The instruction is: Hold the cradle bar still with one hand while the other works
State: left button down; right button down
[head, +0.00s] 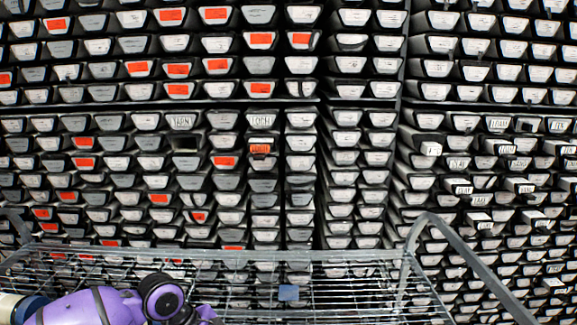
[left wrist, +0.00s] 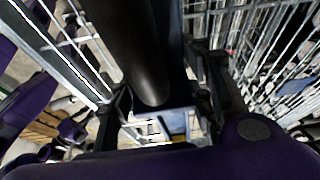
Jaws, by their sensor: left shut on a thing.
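In the left wrist view, a thick dark rounded bar (left wrist: 145,60), which may be the cradle bar, comes down from the top between the fingers of my left gripper (left wrist: 163,98). The gripper is shut on this bar; the exact contact is dark and partly hidden. In the head view my purple left arm lies low at the left, over the wire cart, and its fingertips do not show. My right gripper is in neither view.
A metal wire cart (head: 355,262) spans the bottom of the head view, with a bent tube frame (head: 412,240) at right. A small blue-grey block (head: 288,292) is on its wires. Behind stands a wall of racked core liners (head: 262,118), some with orange labels.

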pick_arm(q)
jog(key=shift+f, duration=0.1)
jog(key=c, duration=0.8)
grip_release()
jog(key=v, duration=1.2)
jog(key=shift+s, duration=0.1)
